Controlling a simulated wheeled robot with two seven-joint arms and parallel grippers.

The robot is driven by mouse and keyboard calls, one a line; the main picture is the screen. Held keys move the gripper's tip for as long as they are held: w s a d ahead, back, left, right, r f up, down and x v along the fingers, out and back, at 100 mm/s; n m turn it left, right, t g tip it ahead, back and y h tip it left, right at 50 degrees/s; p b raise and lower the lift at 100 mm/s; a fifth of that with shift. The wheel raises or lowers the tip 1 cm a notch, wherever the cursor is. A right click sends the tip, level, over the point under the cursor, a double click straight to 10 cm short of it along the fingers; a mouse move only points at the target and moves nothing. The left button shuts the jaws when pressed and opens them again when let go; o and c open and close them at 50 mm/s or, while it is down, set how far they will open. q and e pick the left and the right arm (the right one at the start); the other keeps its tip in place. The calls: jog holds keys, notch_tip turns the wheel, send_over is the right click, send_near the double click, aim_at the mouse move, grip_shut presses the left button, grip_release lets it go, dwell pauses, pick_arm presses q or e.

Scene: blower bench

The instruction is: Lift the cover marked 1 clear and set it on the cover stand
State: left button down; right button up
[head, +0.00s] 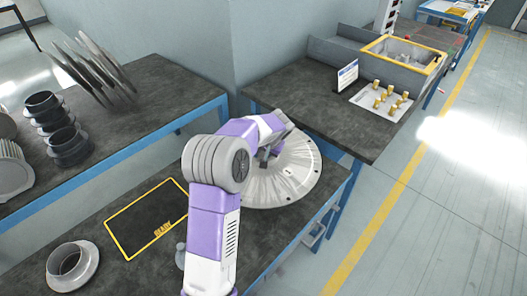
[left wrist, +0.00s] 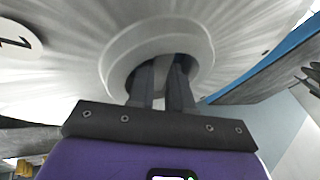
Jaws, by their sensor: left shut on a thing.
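The cover marked 1 is a large pale grey disc (head: 300,172) at the right end of the near bench in the head view. A white label with a 1 (left wrist: 18,40) shows on its face in the left wrist view. My left gripper (head: 266,158) is at the middle of the disc, partly hidden by my arm. In the left wrist view its two fingers (left wrist: 165,75) reach into the raised ring (left wrist: 122,52) at the disc's centre and are shut on the cover. I cannot tell whether the disc touches the bench. I cannot tell which thing is the cover stand.
A yellow-framed dark area (head: 140,218) lies on the near bench, with a flanged ring (head: 73,266) beyond its left end. The left bench holds leaning discs (head: 100,70) and dark collars (head: 62,135). The back bench has a tray of brass parts (head: 380,102) and a sign (head: 347,76).

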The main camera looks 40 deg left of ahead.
pick_arm(q)
jog(key=shift+d+f+b, duration=0.5)
jog(key=shift+f+b, duration=0.05)
jog(key=shift+b, duration=0.3)
dwell(0.4)
jog(key=c, duration=1)
grip_release()
jog(key=shift+o, duration=0.2)
jog(key=shift+f, duration=0.15)
jog(key=shift+d, duration=0.1)
jog(key=shift+s+f, duration=0.15)
jog(key=shift+f, duration=0.05)
jog(key=p+v, duration=0.1)
jog(key=v, duration=0.2)
jog(key=p+v, duration=0.2)
jog(key=v, duration=0.1)
jog(key=p+v, duration=0.2)
jog(key=v, duration=0.1)
jog(key=shift+a+r, duration=0.25)
jog(key=shift+r, duration=0.3)
